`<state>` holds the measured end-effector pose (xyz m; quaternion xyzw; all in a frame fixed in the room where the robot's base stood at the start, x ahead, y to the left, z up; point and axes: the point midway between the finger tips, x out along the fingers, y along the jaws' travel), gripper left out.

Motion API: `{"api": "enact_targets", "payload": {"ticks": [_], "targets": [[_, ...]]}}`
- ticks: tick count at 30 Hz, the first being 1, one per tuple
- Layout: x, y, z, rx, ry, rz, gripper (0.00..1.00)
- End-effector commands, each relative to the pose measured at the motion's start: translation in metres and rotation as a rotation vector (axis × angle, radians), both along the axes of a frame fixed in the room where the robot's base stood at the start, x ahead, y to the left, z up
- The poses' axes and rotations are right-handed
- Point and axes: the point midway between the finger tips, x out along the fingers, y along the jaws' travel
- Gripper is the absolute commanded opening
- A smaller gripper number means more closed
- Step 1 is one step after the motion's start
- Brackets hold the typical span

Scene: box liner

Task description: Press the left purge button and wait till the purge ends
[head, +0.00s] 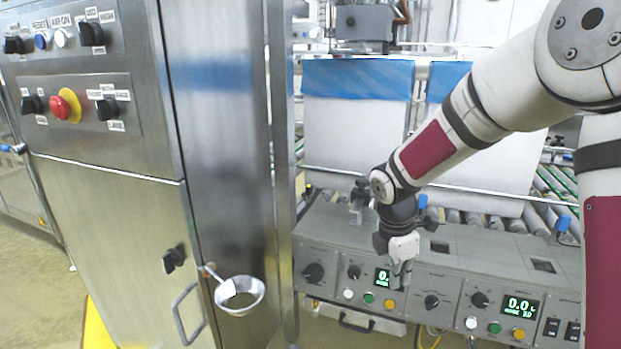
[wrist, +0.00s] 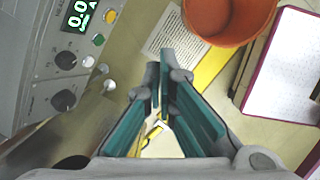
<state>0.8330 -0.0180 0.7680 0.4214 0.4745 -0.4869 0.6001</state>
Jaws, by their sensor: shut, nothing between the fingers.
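The grey control panel (head: 450,281) runs across the lower right of the head view. Its left unit has a green-lit display (head: 382,278), with a white button (head: 348,294), a green button (head: 369,298) and an orange button (head: 389,304) below. Button labels are too small to read, so I cannot tell which is purge. My gripper (head: 401,280) is shut and empty, in front of the left display and covering part of it. In the wrist view my gripper (wrist: 163,72) points down past the panel; a display (wrist: 80,14) and a yellow button (wrist: 110,16) lie to its left, apart from it.
The right unit has its own display (head: 520,306) and buttons. A steel cabinet (head: 110,230) with an emergency stop (head: 62,107) and a metal scoop (head: 239,295) stands left. Lined boxes (head: 355,130) sit behind on rollers. An orange bucket (wrist: 228,20) is on the floor.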

Motion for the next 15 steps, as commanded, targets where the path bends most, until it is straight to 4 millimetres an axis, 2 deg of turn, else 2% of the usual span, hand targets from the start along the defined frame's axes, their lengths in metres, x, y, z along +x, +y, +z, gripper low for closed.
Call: {"api": "enact_targets", "payload": {"ticks": [1,6,12,15], "targets": [[-0.013,-0.003,0.019,-0.013,-0.019,-0.068,0.00],[-0.067,-0.011,0.071,-0.033,-0.070,-0.358,0.00],[-0.138,-0.014,0.116,-0.020,-0.133,-0.703,0.00],[-0.175,-0.013,0.131,0.002,-0.161,-0.875,0.00]]}}
